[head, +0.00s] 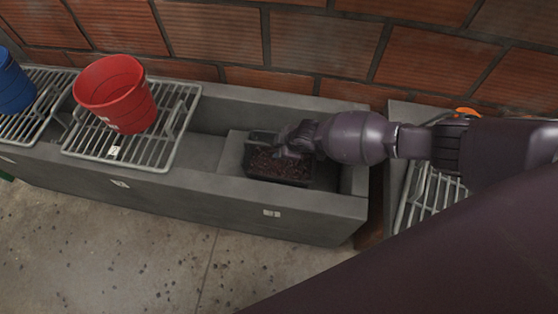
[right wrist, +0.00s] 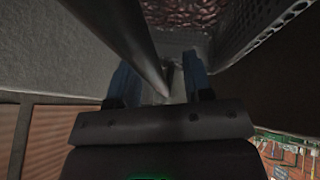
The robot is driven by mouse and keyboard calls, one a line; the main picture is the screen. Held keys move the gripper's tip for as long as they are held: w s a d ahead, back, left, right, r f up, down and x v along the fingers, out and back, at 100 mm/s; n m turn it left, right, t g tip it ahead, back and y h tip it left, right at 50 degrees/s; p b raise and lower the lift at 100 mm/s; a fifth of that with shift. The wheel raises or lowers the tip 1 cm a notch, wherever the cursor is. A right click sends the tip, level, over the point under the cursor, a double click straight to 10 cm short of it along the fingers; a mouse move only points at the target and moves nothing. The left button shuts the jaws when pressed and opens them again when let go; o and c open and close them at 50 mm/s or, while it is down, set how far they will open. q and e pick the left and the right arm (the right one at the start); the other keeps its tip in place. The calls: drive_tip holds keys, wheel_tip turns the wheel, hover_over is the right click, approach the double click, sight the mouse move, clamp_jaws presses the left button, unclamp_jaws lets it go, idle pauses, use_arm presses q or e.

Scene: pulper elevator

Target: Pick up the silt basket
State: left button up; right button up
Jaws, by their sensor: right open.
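The silt basket (head: 262,174) is a small dark box of reddish-brown silt, set in the grey concrete trough in the head view. In the right wrist view its perforated wall (right wrist: 262,28) and the wet silt (right wrist: 190,12) show at the top. My right gripper (head: 284,147) is over the basket's back part and hides some of it. In the right wrist view the gripper (right wrist: 160,75) is open, and a dark round bar (right wrist: 132,38), apparently the basket's handle, runs diagonally between its two fingers. Contact cannot be told. My left gripper is not in view.
A red bucket (head: 116,95) stands on a metal grate (head: 180,125) to the left, with a blue bucket (head: 12,82) beyond. Another grate (head: 422,195) lies right, under my arm. A brick wall (head: 210,45) rises close behind the trough (head: 230,205).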

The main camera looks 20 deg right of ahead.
drive_tip(key=shift+w+r, duration=0.1)
drive_tip(key=shift+f, duration=0.25)
idle(0.4)
drive_tip(key=shift+c, duration=0.4)
clamp_jaws()
